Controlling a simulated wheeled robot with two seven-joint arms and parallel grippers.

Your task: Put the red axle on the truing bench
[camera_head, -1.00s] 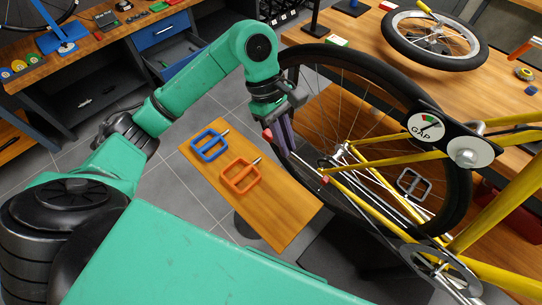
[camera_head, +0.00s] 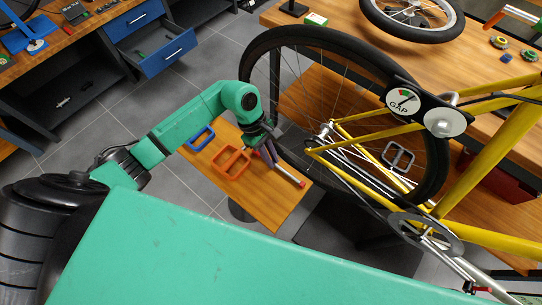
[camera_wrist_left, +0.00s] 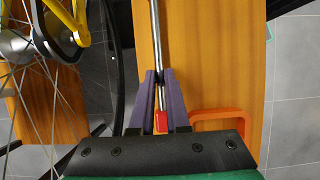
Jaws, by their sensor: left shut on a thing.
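The red axle (camera_head: 290,176) is a thin silver rod with a red end. My left gripper (camera_head: 268,153) is shut on it, and the rod slants down and right from the fingers over the small wooden bench (camera_head: 270,205). In the left wrist view the axle (camera_wrist_left: 155,35) runs between the two purple fingers of the left gripper (camera_wrist_left: 159,76), with a red end (camera_wrist_left: 161,121) near the palm. I cannot tell whether the rod touches the wood. No label shows which surface is the truing bench. My right gripper is not in view.
An orange pedal (camera_head: 219,161) and a blue pedal (camera_head: 194,141) lie on the small bench. The yellow bicycle frame (camera_head: 490,160) and its black-tyred wheel (camera_head: 258,45) stand close on the right. A workbench (camera_head: 330,42) at the back bears a loose wheel (camera_head: 372,18).

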